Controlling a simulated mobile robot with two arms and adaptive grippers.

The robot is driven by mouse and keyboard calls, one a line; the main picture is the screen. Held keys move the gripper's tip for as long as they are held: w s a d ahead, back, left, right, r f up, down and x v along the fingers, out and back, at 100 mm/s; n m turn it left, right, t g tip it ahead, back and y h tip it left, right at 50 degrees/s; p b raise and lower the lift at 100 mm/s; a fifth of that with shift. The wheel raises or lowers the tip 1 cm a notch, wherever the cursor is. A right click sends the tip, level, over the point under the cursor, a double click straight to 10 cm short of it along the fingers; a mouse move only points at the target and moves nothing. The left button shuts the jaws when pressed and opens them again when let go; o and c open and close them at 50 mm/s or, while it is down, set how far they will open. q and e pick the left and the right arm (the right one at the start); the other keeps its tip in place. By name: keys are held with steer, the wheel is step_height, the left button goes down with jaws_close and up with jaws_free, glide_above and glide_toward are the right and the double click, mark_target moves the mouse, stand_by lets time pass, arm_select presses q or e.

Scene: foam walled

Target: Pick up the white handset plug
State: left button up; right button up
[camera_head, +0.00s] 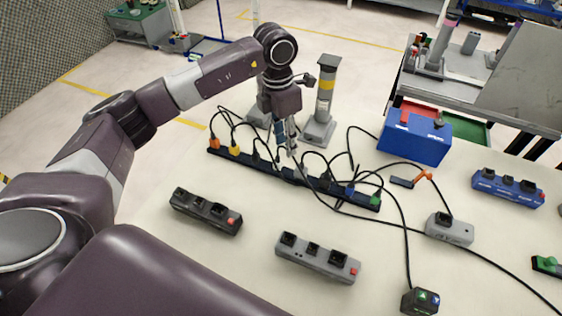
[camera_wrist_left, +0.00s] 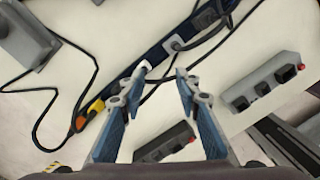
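A long dark power strip (camera_head: 336,189) lies across the table with several corded plugs in it; it also shows in the wrist view (camera_wrist_left: 155,53). A small white plug (camera_wrist_left: 145,66) sits at the strip beside the left fingertip in the wrist view; I cannot tell whether they touch. A pale grey plug (camera_head: 300,172) stands near the strip's middle. I cannot tell for sure which one is the handset plug. My left gripper (camera_head: 287,151) points down over the strip's middle; its fingers (camera_wrist_left: 163,72) are apart with nothing held between them. My right gripper is not in view.
Black cords loop around the strip and run right. A dark grey socket block (camera_head: 205,211) and a lighter one (camera_head: 317,258) lie in front. A blue box (camera_head: 415,137) and a grey post (camera_head: 325,100) stand behind. Bare table lies between these blocks.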

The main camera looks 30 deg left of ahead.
mark_target(278, 157)
arm_select(q)
steer(key=shift+w+a+r+y, duration=0.1)
steer(key=shift+a+r+y, duration=0.1)
steer(key=shift+a, duration=0.4)
steer(key=shift+a+r+y, duration=0.1)
steer(key=shift+a+y, duration=0.1)
steer(key=shift+a, duration=0.4)
steer(key=shift+a+f+p, duration=0.25)
steer(key=shift+f+p, duration=0.1)
steer(key=shift+f, duration=0.65)
steer(key=f+p, duration=0.1)
steer(key=f, duration=0.1)
steer(key=f+p, duration=0.1)
steer(key=f, duration=0.2)
steer(key=shift+w+d+f, duration=0.15)
steer(key=shift+w+d, duration=0.05)
steer(key=shift+f, duration=0.2)
jaws_close()
